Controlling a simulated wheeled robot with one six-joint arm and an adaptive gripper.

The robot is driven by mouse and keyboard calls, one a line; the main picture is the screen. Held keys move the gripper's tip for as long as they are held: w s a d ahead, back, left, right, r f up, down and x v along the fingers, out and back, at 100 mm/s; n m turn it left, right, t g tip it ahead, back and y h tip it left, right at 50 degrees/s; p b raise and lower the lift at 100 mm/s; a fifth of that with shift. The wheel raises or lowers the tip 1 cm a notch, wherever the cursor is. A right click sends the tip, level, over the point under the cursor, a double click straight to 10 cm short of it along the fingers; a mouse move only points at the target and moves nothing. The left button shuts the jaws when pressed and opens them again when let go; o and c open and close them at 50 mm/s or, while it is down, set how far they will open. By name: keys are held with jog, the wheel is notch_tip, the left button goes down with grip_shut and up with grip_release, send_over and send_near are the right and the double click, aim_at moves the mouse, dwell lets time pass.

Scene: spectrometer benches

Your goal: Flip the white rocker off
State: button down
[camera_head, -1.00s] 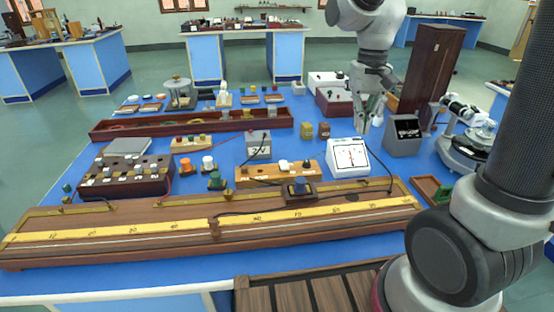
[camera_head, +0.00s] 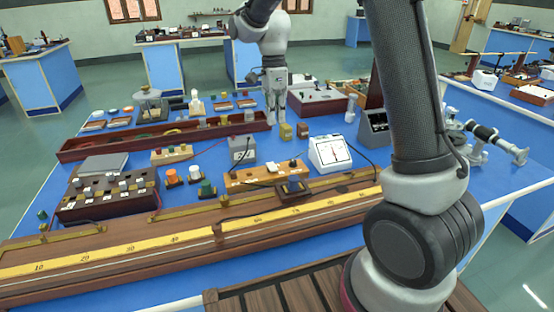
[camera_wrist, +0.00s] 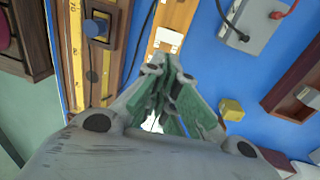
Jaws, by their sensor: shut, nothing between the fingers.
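The white rocker (camera_head: 272,168) sits on a light wooden block (camera_head: 240,178) in the middle of the blue bench. In the wrist view the white rocker (camera_wrist: 168,40) shows on the block's wood (camera_wrist: 181,12), just beyond my fingertips. My gripper (camera_wrist: 170,66) is shut and empty, its green-grey fingers closed together. In the head view my gripper (camera_head: 275,118) hangs behind the block, past the grey box, apart from the rocker. The rocker's tilt is too small to tell.
A white meter (camera_head: 329,153) stands right of the block and a grey box (camera_head: 242,150) behind it. A long wooden slide-wire board (camera_head: 120,262) lies in front, with a blue-knobbed jockey (camera_wrist: 96,27). Small yellow blocks (camera_head: 286,132) and black cables lie near.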

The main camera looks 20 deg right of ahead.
aim_at(272, 166)
jog(key=shift+f, duration=0.1)
jog(key=f, duration=0.4)
jog(key=s+f, duration=0.1)
jog(key=f, duration=0.4)
jog(key=s+f, duration=0.1)
jog(key=f, duration=0.3)
jog(key=shift+f, duration=0.35)
jog(key=shift+s+f, duration=0.15)
jog(key=shift+f, duration=0.15)
jog(key=shift+w+r, duration=0.2)
jog(key=shift+w, duration=0.55)
jog(key=shift+r, duration=0.1)
